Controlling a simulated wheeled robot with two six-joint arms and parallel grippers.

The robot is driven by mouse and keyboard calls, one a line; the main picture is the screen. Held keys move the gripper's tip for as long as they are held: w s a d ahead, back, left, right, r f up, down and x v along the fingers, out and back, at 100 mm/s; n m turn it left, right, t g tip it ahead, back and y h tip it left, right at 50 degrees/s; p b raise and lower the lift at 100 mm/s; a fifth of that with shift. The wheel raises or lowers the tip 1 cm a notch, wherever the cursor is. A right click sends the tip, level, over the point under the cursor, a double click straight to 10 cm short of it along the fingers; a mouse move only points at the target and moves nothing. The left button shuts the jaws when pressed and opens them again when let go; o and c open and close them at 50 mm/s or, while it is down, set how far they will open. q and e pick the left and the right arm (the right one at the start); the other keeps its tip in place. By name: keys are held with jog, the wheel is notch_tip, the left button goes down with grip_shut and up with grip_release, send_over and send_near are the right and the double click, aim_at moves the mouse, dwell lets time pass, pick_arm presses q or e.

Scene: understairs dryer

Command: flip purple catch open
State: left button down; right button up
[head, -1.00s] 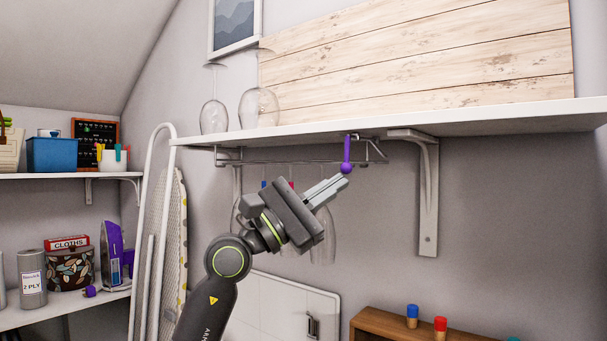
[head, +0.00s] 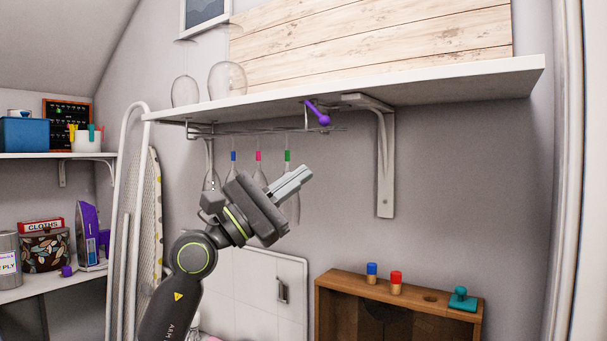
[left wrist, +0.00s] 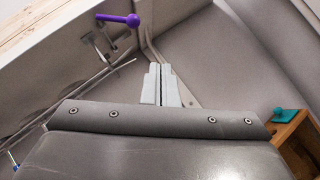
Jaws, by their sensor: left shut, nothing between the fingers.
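The purple catch (head: 318,113) is a short lever with a ball end, mounted under the white shelf at the right end of the wire glass rack (head: 250,132). Its lever slants down to the right, with the ball at the lower right. In the left wrist view the purple catch (left wrist: 121,19) sits above and left of my fingertips, lying nearly level with its ball to the right. My left gripper (head: 308,172) is shut and empty, below the catch and apart from it. Its closed fingers also show in the left wrist view (left wrist: 160,68). My right gripper is not in view.
Stemmed glasses with coloured bands (head: 259,172) hang from the rack, close behind my gripper. A white bracket (head: 386,165) holds the shelf to the right of the catch. A wooden cabinet (head: 332,283) with coloured pegs stands lower right. The wall between is clear.

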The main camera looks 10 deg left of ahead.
pick_arm(q)
jog(key=s+a+f+b, duration=0.1)
jog(key=s+a+f, duration=0.1)
jog(key=s+f, duration=0.3)
jog(key=shift+a+f+b, duration=0.15)
jog(key=shift+a+b, duration=0.2)
